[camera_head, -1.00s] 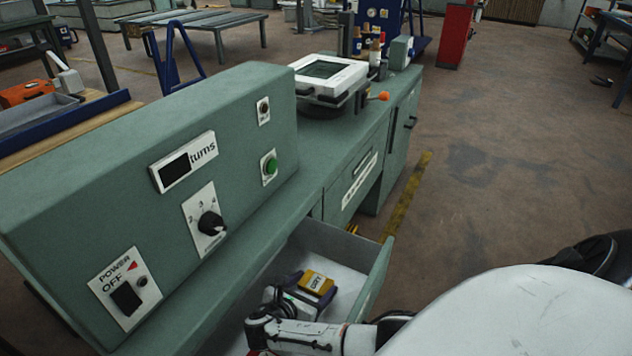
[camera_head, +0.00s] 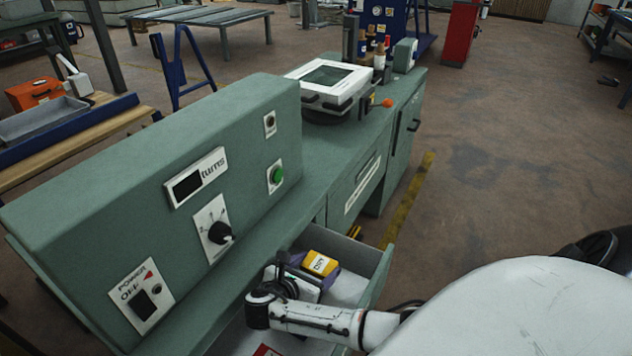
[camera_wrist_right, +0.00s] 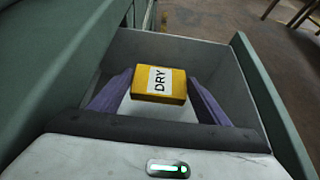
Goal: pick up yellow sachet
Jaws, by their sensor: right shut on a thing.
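The yellow sachet (camera_head: 320,264) has a white label, which reads "DRY" in the right wrist view (camera_wrist_right: 160,84). My right gripper (camera_wrist_right: 158,92) has its purple fingers on either side of the sachet and is shut on it. In the head view the right gripper (camera_head: 303,270) and the sachet are over the open drawer (camera_head: 374,278), near its far end. The sachet looks raised above the drawer floor. The part of the sachet behind the fingers is hidden. My left gripper is not in view.
The drawer walls stand close around my right gripper. The green control panel (camera_head: 150,200) rises to the left. A red item (camera_head: 267,350) lies partly visible in the near part of the drawer. Open floor (camera_head: 500,190) lies to the right of the bench.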

